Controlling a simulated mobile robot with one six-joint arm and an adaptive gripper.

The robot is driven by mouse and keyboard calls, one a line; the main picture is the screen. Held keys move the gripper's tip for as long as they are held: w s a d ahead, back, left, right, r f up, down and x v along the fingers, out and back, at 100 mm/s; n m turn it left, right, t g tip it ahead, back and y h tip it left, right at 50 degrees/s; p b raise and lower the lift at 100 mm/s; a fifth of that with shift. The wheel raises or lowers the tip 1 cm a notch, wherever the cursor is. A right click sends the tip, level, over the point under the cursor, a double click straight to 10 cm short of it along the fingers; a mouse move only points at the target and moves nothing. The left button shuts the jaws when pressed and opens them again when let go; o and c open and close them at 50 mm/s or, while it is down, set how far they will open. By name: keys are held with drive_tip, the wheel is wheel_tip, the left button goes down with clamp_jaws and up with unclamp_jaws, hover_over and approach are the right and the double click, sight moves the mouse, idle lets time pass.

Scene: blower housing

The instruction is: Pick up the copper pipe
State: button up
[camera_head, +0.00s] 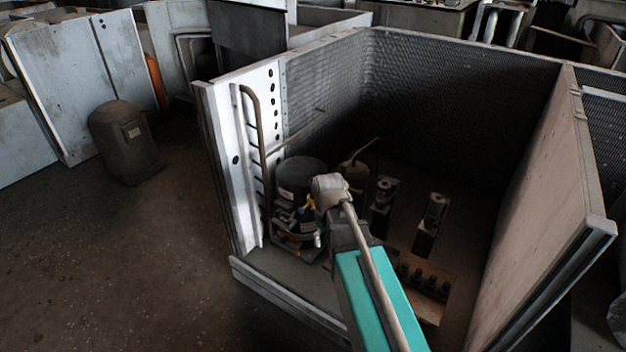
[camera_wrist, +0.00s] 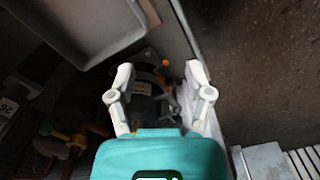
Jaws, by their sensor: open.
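A brownish bent pipe (camera_head: 258,118), which looks like the copper pipe, runs upright along the pale left inner side of the open blower housing (camera_head: 222,160) in the head view. A shorter bent tube (camera_head: 364,150) rises further back inside the housing. My gripper (camera_wrist: 160,70) shows in the wrist view with its two pale fingers spread apart and nothing held between them. A dark rounded unit (camera_wrist: 152,88) lies beyond the fingers. I cannot clearly tell the pipe in the wrist view.
A dark compressor (camera_head: 299,175) stands on the housing floor near its left side. A block with several dark knobs (camera_head: 425,276) lies to the right of my arm. A tall panel (camera_head: 545,190) closes the right side. A brown canister (camera_head: 124,142) stands on open floor at left.

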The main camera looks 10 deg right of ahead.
sight(313, 178)
drive_tip(key=w+r+n+p, duration=0.3)
drive_tip(key=w+r+p, duration=0.2)
drive_tip(key=w, duration=0.1)
drive_tip(key=w+r+n+p, duration=0.3)
drive_tip(key=w+r+p, duration=0.2)
drive_tip(key=w+r, duration=0.1)
drive_tip(key=w+r+n+p, duration=0.3)
drive_tip(key=w+r+p, duration=0.2)
drive_tip(key=w, duration=0.2)
drive_tip(key=shift+r+n, duration=0.3)
drive_tip(key=shift+n, duration=0.1)
drive_tip(key=shift+f, duration=0.2)
wheel_tip(313, 178, down, 8)
drive_tip(key=b, duration=0.8)
drive_tip(key=shift+f, duration=0.15)
drive_tip(key=shift+f+b, duration=0.1)
drive_tip(key=shift+b, duration=0.2)
drive_tip(key=shift+w+a+f+b, duration=0.1)
drive_tip(key=shift+w+f+b, duration=0.05)
drive_tip(key=shift+f+b, duration=2.4)
drive_tip(key=shift+c, duration=0.2)
clamp_jaws()
